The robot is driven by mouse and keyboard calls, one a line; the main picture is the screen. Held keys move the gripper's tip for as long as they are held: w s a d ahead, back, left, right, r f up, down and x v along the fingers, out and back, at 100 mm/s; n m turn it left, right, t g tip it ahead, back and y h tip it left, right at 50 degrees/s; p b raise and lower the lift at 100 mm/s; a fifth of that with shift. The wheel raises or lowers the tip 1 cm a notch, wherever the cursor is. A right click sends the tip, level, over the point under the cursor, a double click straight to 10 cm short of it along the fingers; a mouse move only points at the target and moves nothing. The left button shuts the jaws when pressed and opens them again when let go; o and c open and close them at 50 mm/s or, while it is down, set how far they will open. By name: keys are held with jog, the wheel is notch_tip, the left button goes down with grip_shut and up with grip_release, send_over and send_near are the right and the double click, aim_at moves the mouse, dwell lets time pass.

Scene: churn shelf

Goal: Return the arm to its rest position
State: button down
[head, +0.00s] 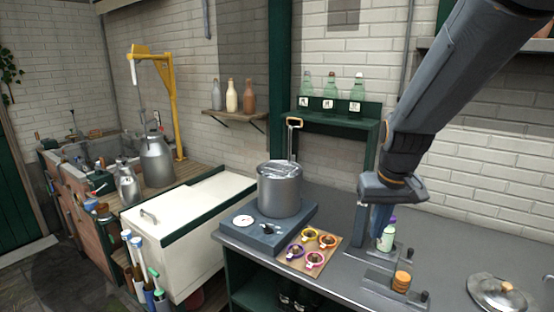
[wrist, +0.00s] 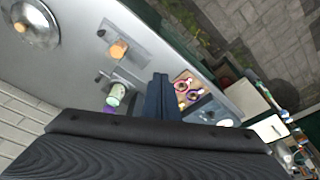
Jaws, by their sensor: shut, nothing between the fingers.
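My arm reaches down from the upper right in the head view. My gripper (head: 379,219) points down over the grey counter (head: 345,222), and its fingers are close beside a small bottle with a purple cap (head: 387,238). In the wrist view my gripper (wrist: 160,84) shows as dark fingers pressed together, with nothing between them. The bottle also shows in the wrist view (wrist: 117,95), left of the fingers. I cannot tell whether the fingers touch it.
A steel pot (head: 279,190) stands on a blue-grey base, beside a board with several coloured rings (head: 313,251). A steel lid (head: 497,292) lies at the right. A green rack (head: 335,122) holds green bottles behind. A white chest (head: 190,235) stands left.

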jog(key=s+a+f, duration=0.5)
jog(key=s+f, duration=0.1)
jog(key=s, duration=0.5)
notch_tip(320, 180, down, 13)
jog(key=g+b, duration=0.1)
jog(key=b, duration=1)
jog(key=shift+w+b, duration=0.3)
jog(key=shift+w, duration=0.1)
jog(key=c, duration=2.5)
grip_release()
